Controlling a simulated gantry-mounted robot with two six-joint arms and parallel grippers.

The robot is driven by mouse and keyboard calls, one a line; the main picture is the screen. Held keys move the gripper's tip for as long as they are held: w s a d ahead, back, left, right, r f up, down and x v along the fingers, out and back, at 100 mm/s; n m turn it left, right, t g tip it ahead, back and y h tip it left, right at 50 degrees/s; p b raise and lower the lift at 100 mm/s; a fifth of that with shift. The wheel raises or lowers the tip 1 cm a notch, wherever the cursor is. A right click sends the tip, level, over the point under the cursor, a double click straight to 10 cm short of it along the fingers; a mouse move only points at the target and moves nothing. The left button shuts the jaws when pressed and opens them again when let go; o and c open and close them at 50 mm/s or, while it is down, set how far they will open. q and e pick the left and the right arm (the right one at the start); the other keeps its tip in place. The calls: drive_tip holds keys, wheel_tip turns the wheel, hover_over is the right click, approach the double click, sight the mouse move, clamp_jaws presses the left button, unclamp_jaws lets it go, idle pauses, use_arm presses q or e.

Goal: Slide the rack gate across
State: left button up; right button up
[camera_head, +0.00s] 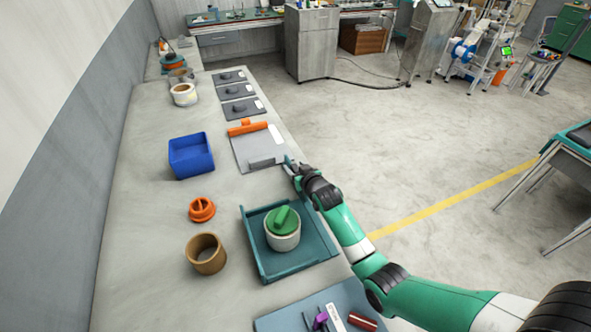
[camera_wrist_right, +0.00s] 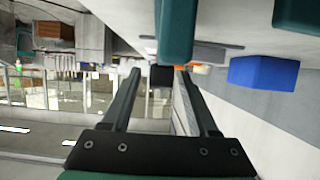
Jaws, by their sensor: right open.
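A flat grey plate (camera_head: 256,147) lies on the bench with an orange bar (camera_head: 247,127) across its far end and a dark grey block (camera_head: 265,163) near its near edge. I cannot tell which part is the rack gate. My right gripper (camera_head: 290,163) is at the bench's right edge, beside the plate's near right corner. In the right wrist view its two fingers (camera_wrist_right: 160,72) are spread with nothing between them. Whether they touch the plate is unclear. A bit of orange (camera_wrist_right: 201,69) shows beyond the right fingertip. My left gripper is not in view.
A teal tray (camera_head: 262,269) holds a pale container (camera_head: 284,243) with a green knobbed lid (camera_head: 283,220). A blue bin (camera_head: 191,156), an orange knobbed ring (camera_head: 202,209) and a brown cup (camera_head: 206,254) stand left. Several dark plates (camera_head: 238,90) lie further back.

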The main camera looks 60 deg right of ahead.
drive_tip(key=shift+c, duration=0.3)
clamp_jaws()
idle(1.1)
